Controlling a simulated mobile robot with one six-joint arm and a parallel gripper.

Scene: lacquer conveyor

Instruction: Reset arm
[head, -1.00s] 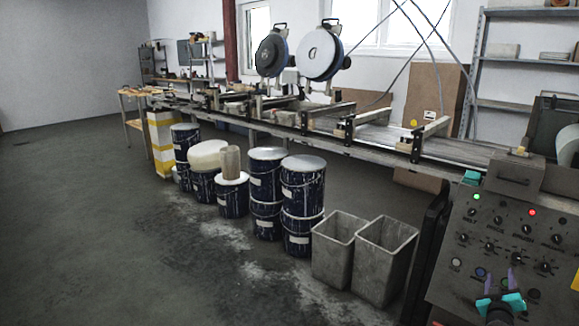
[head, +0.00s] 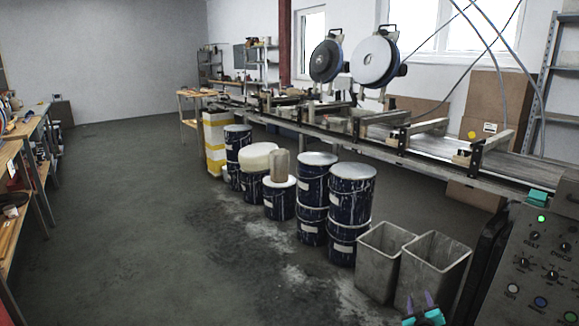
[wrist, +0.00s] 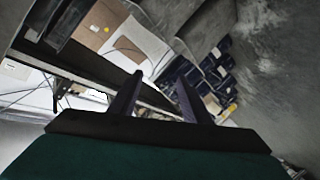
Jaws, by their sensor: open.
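My gripper (head: 421,301) shows at the bottom of the head view, with teal parts and two purple-grey fingers pointing up. It is in front of the grey bins and left of the control panel. In the wrist view the gripper's two dark fingers (wrist: 158,98) stand apart with nothing between them. Beyond them the wrist view shows the conveyor edge, boxes and dark drums, tilted.
A control panel (head: 535,262) stands close at the right. Two grey bins (head: 432,268) and several dark blue drums (head: 352,205) line the front of the conveyor (head: 408,163). Shelves (head: 42,170) stand at the left. The floor (head: 130,220) between is clear.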

